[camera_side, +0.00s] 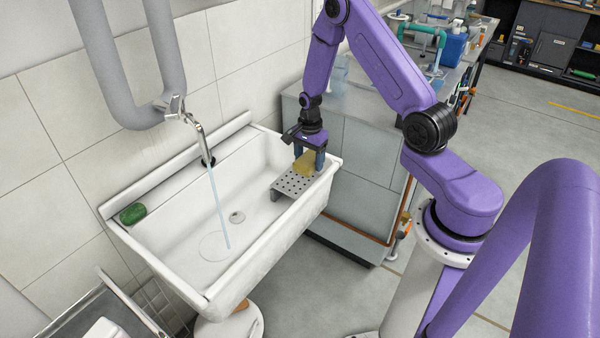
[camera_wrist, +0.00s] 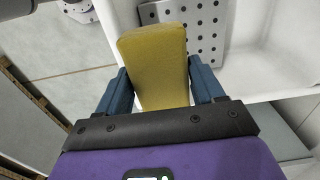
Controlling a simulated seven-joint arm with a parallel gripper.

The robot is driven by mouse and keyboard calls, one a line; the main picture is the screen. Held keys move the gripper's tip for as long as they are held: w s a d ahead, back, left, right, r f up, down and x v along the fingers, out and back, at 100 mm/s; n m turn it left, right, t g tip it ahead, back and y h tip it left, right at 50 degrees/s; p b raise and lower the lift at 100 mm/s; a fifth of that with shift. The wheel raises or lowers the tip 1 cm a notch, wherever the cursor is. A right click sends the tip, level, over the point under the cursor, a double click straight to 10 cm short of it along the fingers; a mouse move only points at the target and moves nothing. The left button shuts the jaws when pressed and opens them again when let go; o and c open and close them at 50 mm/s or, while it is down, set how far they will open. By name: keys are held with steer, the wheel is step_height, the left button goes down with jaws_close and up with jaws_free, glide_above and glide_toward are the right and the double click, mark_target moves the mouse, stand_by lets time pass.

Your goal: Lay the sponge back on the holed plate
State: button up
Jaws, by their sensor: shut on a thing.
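The yellow sponge (camera_side: 304,164) is between the fingers of my gripper (camera_side: 309,160), at the right end of the sink. In the wrist view the sponge (camera_wrist: 155,62) fills the space between the two blue fingers of my gripper (camera_wrist: 160,85), which is shut on it. The grey holed plate (camera_side: 292,185) sits at the right end of the basin. In the wrist view the holed plate (camera_wrist: 202,22) shows behind and to the right of the sponge, which covers part of it. I cannot tell whether the sponge touches the plate.
The white sink (camera_side: 190,215) has water running from a tap (camera_side: 196,135) into its middle. A green object (camera_side: 133,214) lies on the left corner of its rim. A grey cabinet (camera_side: 365,170) stands to the right. The left and middle of the basin are clear.

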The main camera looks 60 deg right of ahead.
glide_above(300, 180)
step_height(300, 180, down, 6)
steer(key=shift+s+r, duration=0.1)
steer(key=shift+r, duration=0.1)
steer(key=shift+f, duration=1.65)
steer(key=shift+f, duration=0.1)
steer(key=o, duration=0.9)
steer(key=shift+o, duration=0.2)
